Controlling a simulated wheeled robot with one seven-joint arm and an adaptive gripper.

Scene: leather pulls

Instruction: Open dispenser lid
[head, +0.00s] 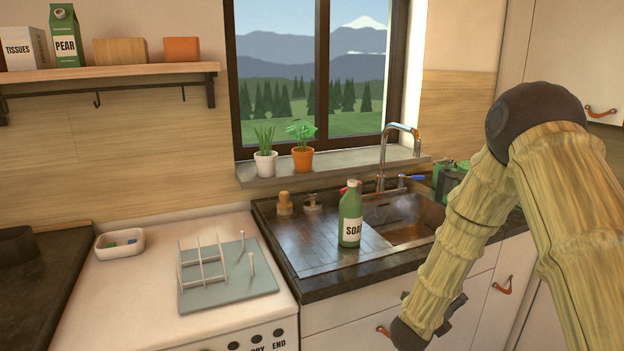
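I cannot pick out a dispenser lid. A green bottle labelled SOAP (350,218) stands upright on the sink's drainboard, with a small red part at its top. A white appliance (135,290) stands left of the sink; the lower edge of the picture cuts off its front, which has dark round marks and the word END. My arm comes down on the right, in front of the sink cabinets. Dark parts at its low end (452,312) may belong to my gripper, but the arm hides most of them. No fingertips show clearly.
On the white top are a pale rack (228,282) with upright pegs and a small white dish (120,243) holding green and blue pieces. The sink (405,215) has a tall faucet (384,155). Two potted plants stand on the sill. Cabinet doors with reddish pulls (503,286) are below.

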